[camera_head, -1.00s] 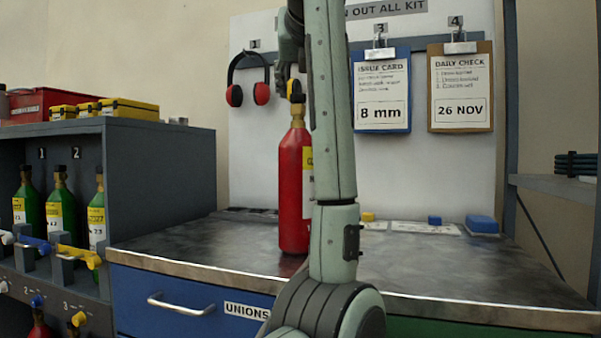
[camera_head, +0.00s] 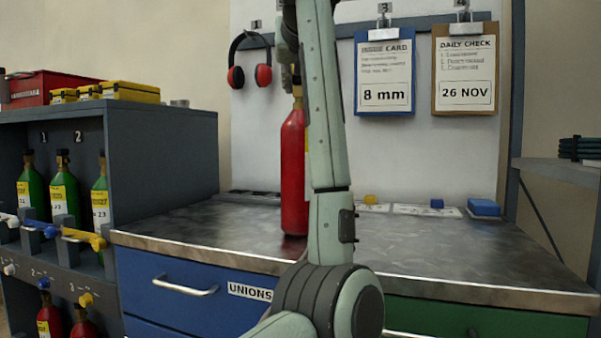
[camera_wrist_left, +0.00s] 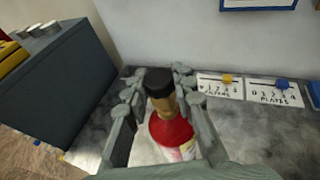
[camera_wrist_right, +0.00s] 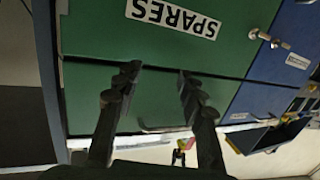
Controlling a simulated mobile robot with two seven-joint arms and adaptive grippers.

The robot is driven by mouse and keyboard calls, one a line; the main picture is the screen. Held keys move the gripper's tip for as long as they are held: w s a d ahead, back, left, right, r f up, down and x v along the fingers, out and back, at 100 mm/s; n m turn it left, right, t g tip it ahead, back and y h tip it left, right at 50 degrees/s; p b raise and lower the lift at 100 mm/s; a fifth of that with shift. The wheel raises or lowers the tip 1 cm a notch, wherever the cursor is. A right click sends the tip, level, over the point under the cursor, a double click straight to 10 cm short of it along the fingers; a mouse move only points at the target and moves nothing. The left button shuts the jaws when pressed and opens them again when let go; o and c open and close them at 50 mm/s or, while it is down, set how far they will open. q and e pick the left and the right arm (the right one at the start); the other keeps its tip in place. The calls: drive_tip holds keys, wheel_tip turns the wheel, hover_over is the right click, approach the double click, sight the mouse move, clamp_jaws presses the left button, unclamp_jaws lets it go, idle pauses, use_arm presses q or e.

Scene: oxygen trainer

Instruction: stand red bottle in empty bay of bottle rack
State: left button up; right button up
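The red bottle (camera_head: 293,170) stands upright on the grey counter, partly covered by my left arm in the head view. In the left wrist view its black cap (camera_wrist_left: 158,83), brass neck and red shoulder (camera_wrist_left: 170,130) lie between the fingers of my left gripper (camera_wrist_left: 161,82). These fingers look open, one on each side of the neck; contact is not clear. The bottle rack (camera_head: 160,150) is at the left, with green bottles (camera_head: 65,198) in its upper row and red bottles (camera_head: 48,320) low down. I cannot make out an empty bay. My right gripper (camera_wrist_right: 158,74) is open and empty.
The counter (camera_head: 420,245) is mostly clear, with small blue and yellow blocks at the back. Blue and yellow latches (camera_head: 85,238) stick out from the rack front. The right gripper faces green drawer fronts (camera_wrist_right: 150,50) with a SPARES label.

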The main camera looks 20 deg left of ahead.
use_arm(q)
clamp_jaws()
drive_tip(key=shift+r, duration=0.25)
